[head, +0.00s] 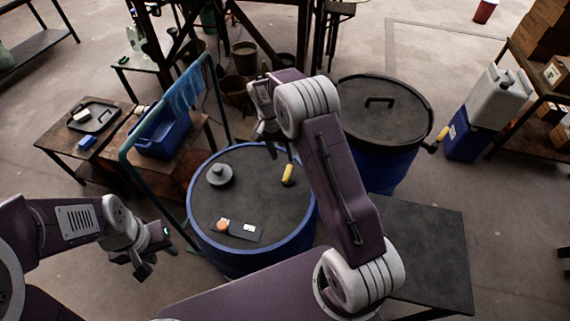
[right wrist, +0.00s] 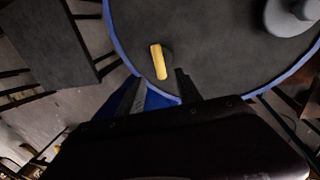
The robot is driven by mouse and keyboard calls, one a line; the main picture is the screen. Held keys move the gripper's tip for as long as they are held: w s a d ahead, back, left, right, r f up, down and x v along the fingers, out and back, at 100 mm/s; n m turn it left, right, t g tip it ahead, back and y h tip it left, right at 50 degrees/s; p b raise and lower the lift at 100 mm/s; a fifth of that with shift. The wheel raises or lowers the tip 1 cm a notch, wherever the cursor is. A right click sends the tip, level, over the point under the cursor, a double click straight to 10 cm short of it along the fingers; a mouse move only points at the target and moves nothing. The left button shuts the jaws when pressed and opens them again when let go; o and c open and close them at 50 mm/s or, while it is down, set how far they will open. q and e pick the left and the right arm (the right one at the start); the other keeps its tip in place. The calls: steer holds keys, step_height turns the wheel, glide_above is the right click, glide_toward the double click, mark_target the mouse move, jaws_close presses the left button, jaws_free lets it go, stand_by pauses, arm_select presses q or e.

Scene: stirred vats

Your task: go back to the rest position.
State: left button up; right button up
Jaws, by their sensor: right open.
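My right gripper (head: 268,130) is raised over the far rim of the near blue vat. In the right wrist view my right gripper (right wrist: 155,90) has its two dark fingers apart with nothing between them. A yellow handle (head: 288,174) stands on the vat's dark top, apart from the fingers; it also shows in the right wrist view (right wrist: 158,61). My left gripper (head: 153,260) hangs low at the left, clear of the vat; its finger gap is hard to make out.
The near blue vat (head: 240,260) carries a grey knobbed weight (head: 219,175) and a dark plate (head: 240,232) with small items. A lidded vat (head: 385,115) stands behind my right arm. A dark table (head: 430,250) is at right, a blue bin (head: 163,138) at left.

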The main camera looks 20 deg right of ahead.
steer(key=shift+w+a+r, duration=0.1)
steer(key=shift+r, duration=0.65)
steer(key=s+r+t, duration=0.1)
steer(key=s+r, duration=0.6)
steer(key=r, duration=0.1)
steer(key=s+a+f+n+y, duration=0.1)
steer(key=s+f+n, duration=0.1)
steer(key=s, duration=0.5)
steer(key=s+a+f+n+t+y, duration=0.1)
steer(key=s+a+f+n, duration=0.1)
steer(key=s+n, duration=0.3)
steer(key=shift+s+a+f, duration=0.2)
steer(key=shift+s+f, duration=0.5)
steer(key=shift+s, duration=0.2)
